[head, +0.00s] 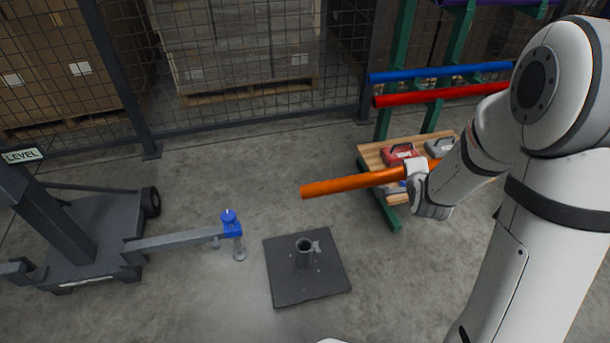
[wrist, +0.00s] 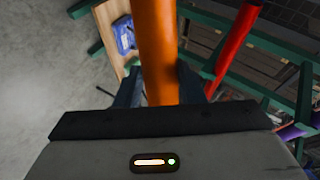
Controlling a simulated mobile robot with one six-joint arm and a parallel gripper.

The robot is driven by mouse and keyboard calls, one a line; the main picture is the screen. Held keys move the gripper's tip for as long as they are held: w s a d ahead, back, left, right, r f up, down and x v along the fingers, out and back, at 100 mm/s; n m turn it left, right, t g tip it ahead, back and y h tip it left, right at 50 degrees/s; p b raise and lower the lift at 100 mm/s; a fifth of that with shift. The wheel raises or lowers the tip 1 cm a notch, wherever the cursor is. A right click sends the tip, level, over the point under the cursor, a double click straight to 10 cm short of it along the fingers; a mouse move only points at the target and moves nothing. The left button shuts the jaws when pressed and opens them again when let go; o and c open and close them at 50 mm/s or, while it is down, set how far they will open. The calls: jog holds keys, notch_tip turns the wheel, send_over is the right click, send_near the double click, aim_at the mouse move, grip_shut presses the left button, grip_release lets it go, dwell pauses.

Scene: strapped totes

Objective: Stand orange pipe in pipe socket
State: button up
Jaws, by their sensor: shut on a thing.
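The orange pipe (head: 350,185) is held in the air, lying nearly level with its free end to the left. My gripper (head: 410,176) is shut on it near its right part; the arm hides some of the pipe. In the wrist view the orange pipe (wrist: 156,45) runs up between the dark fingers of my gripper (wrist: 160,88). The pipe socket (head: 304,252) is a short dark upright tube on a square black base plate (head: 330,285) on the floor. It looks empty. The pipe is above and apart from it, to the upper right.
A blue pipe (head: 440,72) and a red pipe (head: 430,96) rest on a green rack (head: 384,122). A wooden shelf (head: 372,158) there holds a red case (head: 401,154). A grey wheeled stand (head: 95,240) with a blue-tipped arm (head: 231,224) reaches close to the socket's left. A mesh fence stands behind.

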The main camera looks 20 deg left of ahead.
jog(key=a+f+n+t+y+b, duration=0.1)
jog(key=a+f+n+y+b, duration=0.1)
jog(key=a+n+b, duration=0.5)
jog(key=s+a+f+n+t+y, duration=0.1)
jog(key=a+n+t+y, duration=0.3)
jog(key=a, duration=0.7)
jog(key=a+f+n+g+y+b, duration=0.15)
jog(key=a+n+b, duration=0.25)
jog(key=a+n, duration=0.45)
notch_tip(320, 180, down, 6)
jog(key=a+m+b, duration=0.1)
jog(key=b, duration=0.1)
jog(key=shift+f+t+h, duration=0.25)
jog(key=shift+t+h, duration=0.1)
jog(key=shift+t, duration=0.1)
